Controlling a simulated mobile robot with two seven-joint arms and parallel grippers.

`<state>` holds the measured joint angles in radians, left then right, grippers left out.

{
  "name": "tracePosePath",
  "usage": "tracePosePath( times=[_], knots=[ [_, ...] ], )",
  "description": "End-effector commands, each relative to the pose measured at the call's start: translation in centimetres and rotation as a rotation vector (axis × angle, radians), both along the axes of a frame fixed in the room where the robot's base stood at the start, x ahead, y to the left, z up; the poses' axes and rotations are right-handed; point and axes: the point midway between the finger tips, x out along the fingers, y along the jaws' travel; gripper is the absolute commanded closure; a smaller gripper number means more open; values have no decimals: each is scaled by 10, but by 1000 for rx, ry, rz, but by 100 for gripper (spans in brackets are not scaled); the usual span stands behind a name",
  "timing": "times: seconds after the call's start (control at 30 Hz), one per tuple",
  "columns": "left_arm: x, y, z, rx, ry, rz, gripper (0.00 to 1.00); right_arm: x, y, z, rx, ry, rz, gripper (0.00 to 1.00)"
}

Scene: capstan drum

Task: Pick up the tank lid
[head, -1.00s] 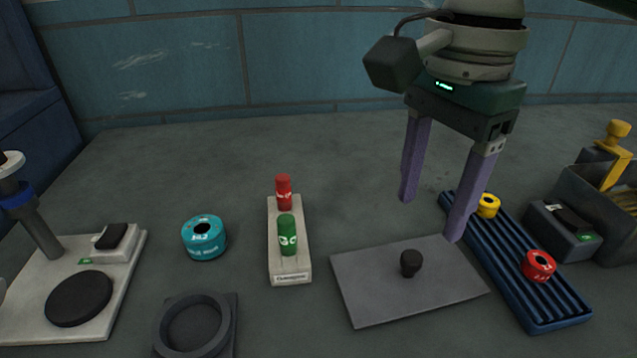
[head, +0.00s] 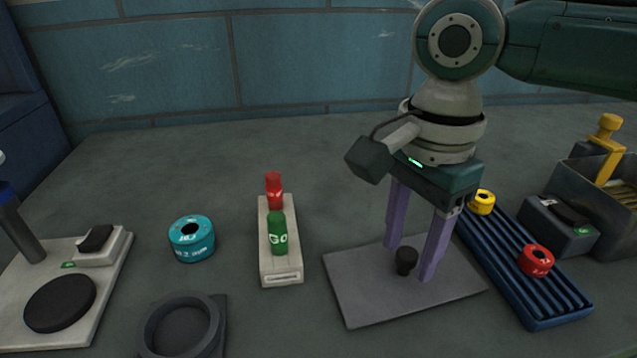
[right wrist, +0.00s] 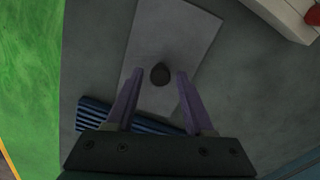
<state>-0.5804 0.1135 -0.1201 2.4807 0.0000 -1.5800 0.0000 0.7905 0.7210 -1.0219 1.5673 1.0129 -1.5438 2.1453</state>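The tank lid (head: 370,295) is a flat grey rectangular plate with a black round knob (head: 405,262) standing at its middle. It lies flat on the worktop. My right gripper (head: 408,264) is open above the lid, its two purple fingers pointing down around the knob's position. In the right wrist view, the knob (right wrist: 160,75) lies between and slightly beyond the open fingertips (right wrist: 155,75), and the lid (right wrist: 187,42) extends behind it. I cannot tell whether the fingers touch the lid. My left gripper is not in view.
A blue ribbed tray (head: 530,290) with a yellow roll (head: 482,202) and a red roll (head: 536,260) sits close right of the lid. A block with red and green bottles (head: 281,270) stands left, beyond a clear gap. A teal roll (head: 192,239) and dark ring (head: 150,325) are farther left.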

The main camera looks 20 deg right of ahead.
Motion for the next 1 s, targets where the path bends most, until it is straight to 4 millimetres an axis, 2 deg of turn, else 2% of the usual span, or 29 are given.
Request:
tracePosePath(
  times=[0.07, 0.43, 1.0],
  knots=[
    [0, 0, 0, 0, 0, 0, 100, 0, 0, 0, 0, 0, 0, 57],
    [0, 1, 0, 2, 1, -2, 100, 0, 0, 0, 0, 0, 0, 99],
    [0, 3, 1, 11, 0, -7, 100, 0, 0, 3, 1, -1, 0, 100]
  ],
)
